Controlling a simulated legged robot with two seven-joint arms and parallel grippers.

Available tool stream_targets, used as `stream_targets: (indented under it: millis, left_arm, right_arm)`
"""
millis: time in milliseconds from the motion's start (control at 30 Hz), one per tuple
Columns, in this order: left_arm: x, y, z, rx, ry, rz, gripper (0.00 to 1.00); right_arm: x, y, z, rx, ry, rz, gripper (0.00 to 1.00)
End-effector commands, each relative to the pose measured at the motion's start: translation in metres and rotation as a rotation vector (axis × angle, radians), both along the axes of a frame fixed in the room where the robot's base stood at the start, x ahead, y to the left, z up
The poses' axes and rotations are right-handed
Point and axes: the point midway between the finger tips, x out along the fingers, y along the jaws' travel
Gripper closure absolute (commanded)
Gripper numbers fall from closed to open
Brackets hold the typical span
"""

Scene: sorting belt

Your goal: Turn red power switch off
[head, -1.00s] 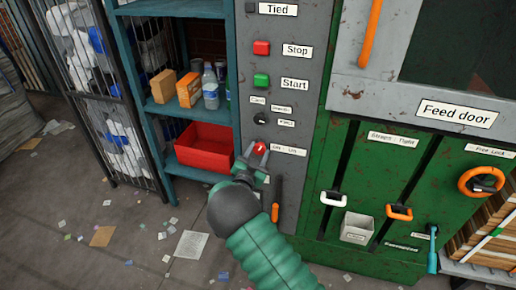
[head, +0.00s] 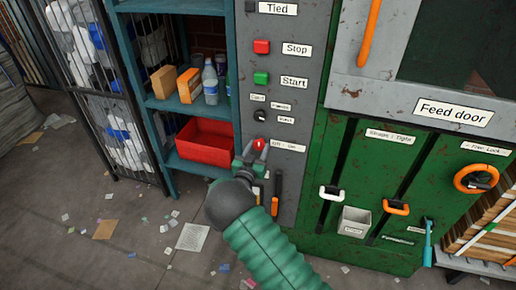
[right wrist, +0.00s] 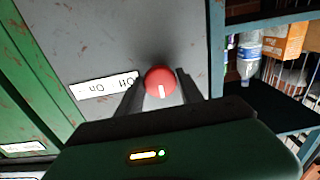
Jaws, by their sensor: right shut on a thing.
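The red power switch (head: 259,145) is a round knob on the grey panel (head: 298,105), left of the "Off - On" label (head: 288,147). In the right wrist view the red knob (right wrist: 160,81) has a white mark near its lower edge, and the label (right wrist: 104,85) appears upside down. My right gripper (head: 254,152) is shut on the knob, one finger on each side of it. It also shows in the right wrist view (right wrist: 160,95). My left gripper is not in view.
Above the knob are a small black selector (head: 261,116), a green Start button (head: 261,78) and a red Stop button (head: 262,47). An orange-handled lever (head: 275,205) is just below right. A shelf with a red bin (head: 205,143) stands close on the left.

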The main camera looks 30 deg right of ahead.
Motion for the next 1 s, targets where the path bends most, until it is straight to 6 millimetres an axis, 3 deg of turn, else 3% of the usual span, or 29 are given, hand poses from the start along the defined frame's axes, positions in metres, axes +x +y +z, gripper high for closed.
stream_targets:
  millis: [167,200,333,733,1000]
  left_arm:
    - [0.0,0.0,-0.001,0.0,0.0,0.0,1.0]
    - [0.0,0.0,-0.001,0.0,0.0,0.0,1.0]
    - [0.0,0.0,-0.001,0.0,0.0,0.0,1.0]
    - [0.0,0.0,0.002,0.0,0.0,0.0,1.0]
    - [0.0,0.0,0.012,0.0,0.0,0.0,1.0]
  right_arm:
    - [-0.001,0.002,-0.007,0.009,0.011,0.002,0.97]
    - [-0.001,0.002,-0.007,0.009,0.011,0.002,0.54]
    - [-0.001,0.002,-0.005,0.006,0.008,0.002,0.37]
    - [-0.006,0.008,-0.001,0.004,0.003,0.002,0.35]
    - [-0.049,0.06,0.0,0.004,0.005,0.004,0.35]
